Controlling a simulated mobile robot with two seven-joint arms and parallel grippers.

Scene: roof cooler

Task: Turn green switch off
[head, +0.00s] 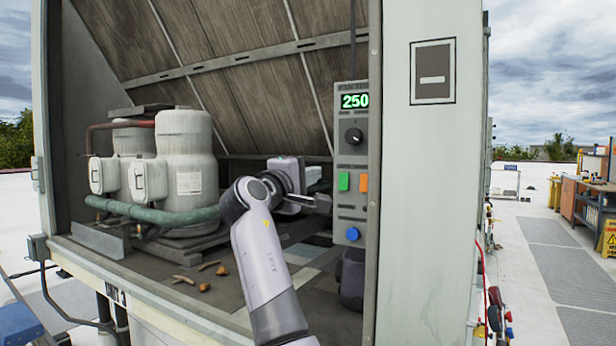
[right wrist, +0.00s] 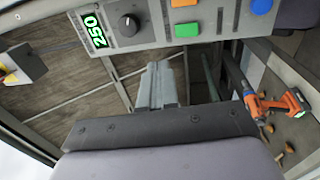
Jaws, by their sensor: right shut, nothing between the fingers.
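The green switch (head: 343,181) is on a grey control panel (head: 347,106) inside the cabinet's right side, beside an orange switch (head: 363,182). The green switch also shows near the top of the right wrist view (right wrist: 187,30). My right gripper (head: 325,203) is shut and empty, just left of and a little below the green switch in the head view. In the right wrist view its closed fingers (right wrist: 160,84) point toward the panel, and the switch appears just beyond their tips with a visible gap. My left gripper is not in view.
The panel has a lit 250 display (head: 355,101), a black knob (head: 354,136) and a blue button (head: 353,234). White compressor tanks (head: 190,165) stand at the left. An orange drill (right wrist: 272,104) lies on the cabinet floor. The cabinet side wall (head: 428,200) bounds the right.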

